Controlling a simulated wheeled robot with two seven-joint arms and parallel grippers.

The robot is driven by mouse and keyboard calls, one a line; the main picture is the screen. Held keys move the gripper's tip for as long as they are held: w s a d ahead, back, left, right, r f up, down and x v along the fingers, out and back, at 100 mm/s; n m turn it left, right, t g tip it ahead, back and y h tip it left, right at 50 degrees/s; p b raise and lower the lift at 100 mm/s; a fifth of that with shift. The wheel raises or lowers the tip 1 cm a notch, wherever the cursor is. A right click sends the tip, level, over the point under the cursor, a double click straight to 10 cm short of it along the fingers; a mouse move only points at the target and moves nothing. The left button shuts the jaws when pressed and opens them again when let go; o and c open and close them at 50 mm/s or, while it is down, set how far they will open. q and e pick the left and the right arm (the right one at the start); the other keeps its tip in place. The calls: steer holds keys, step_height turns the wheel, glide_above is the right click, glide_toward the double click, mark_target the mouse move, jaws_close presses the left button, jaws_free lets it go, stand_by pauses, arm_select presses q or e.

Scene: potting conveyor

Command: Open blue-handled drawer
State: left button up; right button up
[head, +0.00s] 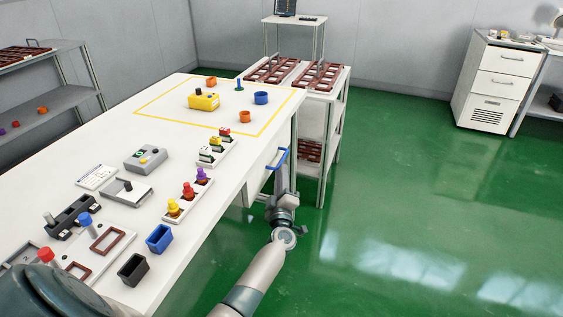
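The blue handle (277,159) is a slanting blue bar on the right side of the long white table. It sits on a pale drawer front (258,177) under the tabletop edge. The drawer looks closed, or nearly so.
The white table (222,195) carries several colored parts, a grey button box (145,159) and blue (159,238) and black (132,269) bins. A rack with brown trays (271,70) stands just beyond the drawer. The green floor (430,200) to the right is clear.

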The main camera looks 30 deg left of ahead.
mark_target(282, 159)
arm_select(q)
steer(key=x, duration=0.5)
steer(key=shift+w+b, duration=0.15)
steer(key=shift+b, duration=0.15)
steer(key=shift+w+a, duration=0.2)
steer(key=shift+w+a+r, duration=0.1)
steer(key=shift+w+a, duration=0.05)
steer(key=shift+w, duration=0.1)
arm_select(e)
step_height(282, 159, up, 2)
steer(key=shift+r, duration=0.25)
steer(key=shift+w, duration=0.1)
arm_select(q)
jaws_close()
arm_select(e)
steer(key=shift+f, duration=0.1)
